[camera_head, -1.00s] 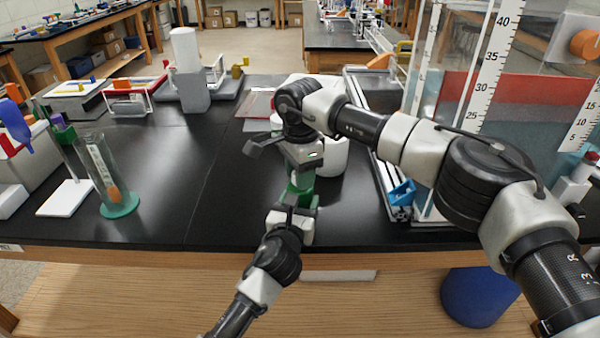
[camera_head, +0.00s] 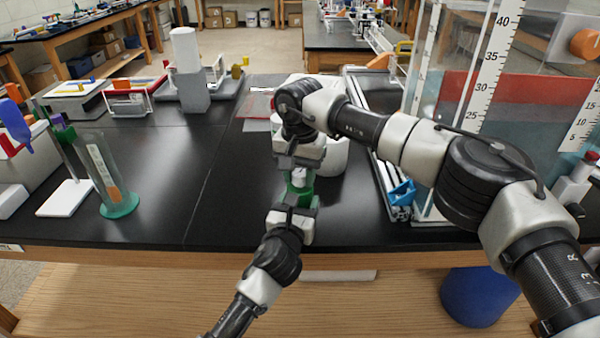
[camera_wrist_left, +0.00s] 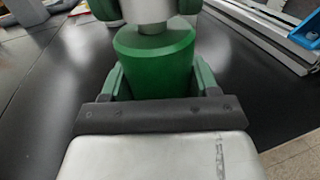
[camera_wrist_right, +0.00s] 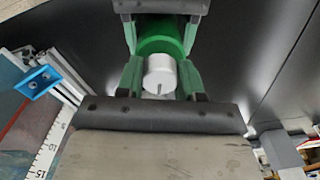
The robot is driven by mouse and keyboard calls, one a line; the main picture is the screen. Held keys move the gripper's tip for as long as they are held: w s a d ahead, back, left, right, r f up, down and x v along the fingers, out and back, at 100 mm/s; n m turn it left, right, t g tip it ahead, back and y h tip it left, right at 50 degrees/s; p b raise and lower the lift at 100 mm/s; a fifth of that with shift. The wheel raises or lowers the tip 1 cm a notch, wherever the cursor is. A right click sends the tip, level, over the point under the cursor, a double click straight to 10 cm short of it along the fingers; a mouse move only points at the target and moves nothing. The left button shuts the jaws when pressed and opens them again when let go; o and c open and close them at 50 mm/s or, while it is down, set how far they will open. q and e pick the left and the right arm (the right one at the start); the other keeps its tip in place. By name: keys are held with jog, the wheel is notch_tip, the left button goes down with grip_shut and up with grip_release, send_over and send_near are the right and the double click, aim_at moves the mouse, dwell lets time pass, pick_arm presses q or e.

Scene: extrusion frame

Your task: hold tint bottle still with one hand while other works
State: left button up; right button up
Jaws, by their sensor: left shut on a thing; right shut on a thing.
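The green tint bottle (camera_head: 300,186) stands upright near the front edge of the black bench, with a pale grey-white cap (camera_wrist_right: 160,74) on top. My left gripper (camera_head: 293,207) is shut around the green body from the front; the body (camera_wrist_left: 154,55) fills the space between its fingers in the left wrist view. My right gripper (camera_head: 299,170) is above the bottle, pointing down, shut on the cap, which shows between its green fingers in the right wrist view. The grippers hide much of the bottle in the head view.
A glass cylinder on a green base (camera_head: 120,208) and a white stand (camera_head: 65,198) are at the left. A clear tank with a scale (camera_head: 480,90), a metal rail and a blue clip (camera_head: 402,193) are at the right.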

aim_at(300, 172)
pick_arm(q)
jog(key=shift+f, duration=0.1)
pick_arm(e)
jog(key=shift+w+d+r+n, duration=0.1)
jog(key=shift+n, duration=0.2)
jog(key=o, duration=0.9)
jog(key=shift+o, duration=0.2)
notch_tip(300, 172, up, 12)
pick_arm(q)
jog(key=o, duration=1.1)
